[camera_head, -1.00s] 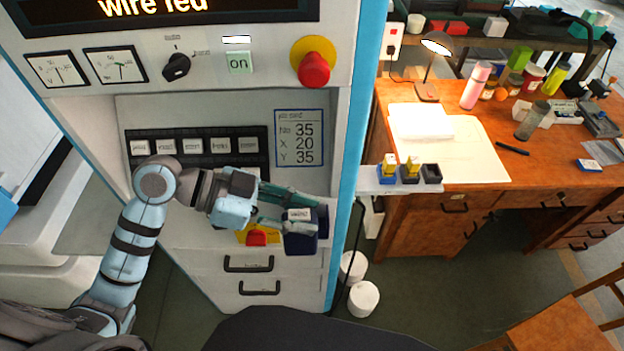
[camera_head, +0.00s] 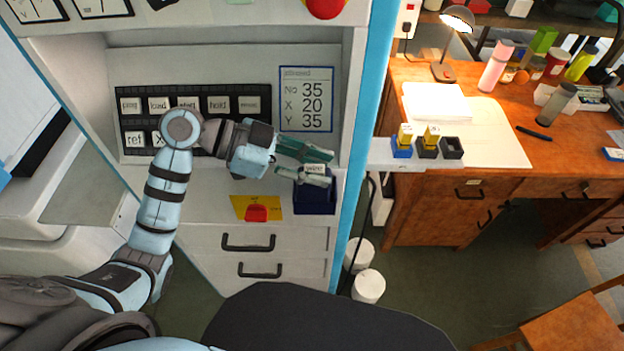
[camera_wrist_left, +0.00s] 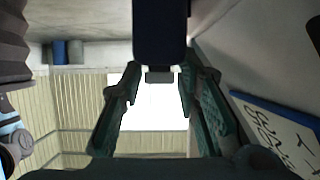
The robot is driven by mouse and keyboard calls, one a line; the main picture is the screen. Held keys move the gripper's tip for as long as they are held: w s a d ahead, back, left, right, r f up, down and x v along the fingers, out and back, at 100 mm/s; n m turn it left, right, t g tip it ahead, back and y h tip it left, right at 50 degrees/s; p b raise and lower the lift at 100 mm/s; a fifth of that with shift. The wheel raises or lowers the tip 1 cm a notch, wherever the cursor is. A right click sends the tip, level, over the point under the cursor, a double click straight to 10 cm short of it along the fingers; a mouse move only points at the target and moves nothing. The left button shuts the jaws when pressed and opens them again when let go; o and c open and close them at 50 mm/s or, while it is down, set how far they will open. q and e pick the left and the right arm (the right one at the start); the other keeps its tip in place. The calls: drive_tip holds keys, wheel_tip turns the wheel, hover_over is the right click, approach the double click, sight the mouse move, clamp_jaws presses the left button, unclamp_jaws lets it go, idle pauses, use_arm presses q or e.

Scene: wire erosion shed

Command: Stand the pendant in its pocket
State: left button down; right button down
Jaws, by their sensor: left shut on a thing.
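My left gripper (camera_head: 305,165) is shut on the pendant (camera_head: 315,169), a small thing with a white lettered label that shows between the fingers. The near finger covers most of its body. The dark blue open-topped pocket (camera_head: 316,200) stands on the machine's ledge directly below. I cannot tell whether the pendant's lower end is inside it. In the left wrist view a small grey end (camera_wrist_left: 160,75) shows between the fingertips, against a dark navy block (camera_wrist_left: 160,32) that looks like the pocket. My right gripper is not in view.
A yellow plate with a red knob (camera_head: 256,210) lies left of the pocket. Behind are a black key panel (camera_head: 220,104) and a number card (camera_head: 306,98). The machine's blue edge (camera_head: 362,130) is close on the right. Beyond it, small holders (camera_head: 427,148) sit on a white shelf.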

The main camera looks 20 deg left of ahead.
use_arm(q)
drive_tip(key=shift+w+a+f+p, duration=0.1)
drive_tip(key=shift+w+f+p, duration=0.2)
drive_tip(key=shift+w+f, duration=0.05)
drive_tip(key=c, duration=1.5)
unclamp_jaws()
drive_tip(key=shift+w+r, duration=0.1)
drive_tip(key=shift+a+r, duration=0.2)
drive_tip(key=shift+a, duration=0.25)
drive_tip(key=v, duration=1.1)
drive_tip(key=shift+d+r, duration=0.1)
drive_tip(key=shift+r, duration=0.1)
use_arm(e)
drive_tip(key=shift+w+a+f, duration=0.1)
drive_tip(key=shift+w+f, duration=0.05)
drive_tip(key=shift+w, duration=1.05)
use_arm(q)
drive_tip(key=shift+s+f, duration=0.1)
drive_tip(key=shift+s, duration=0.1)
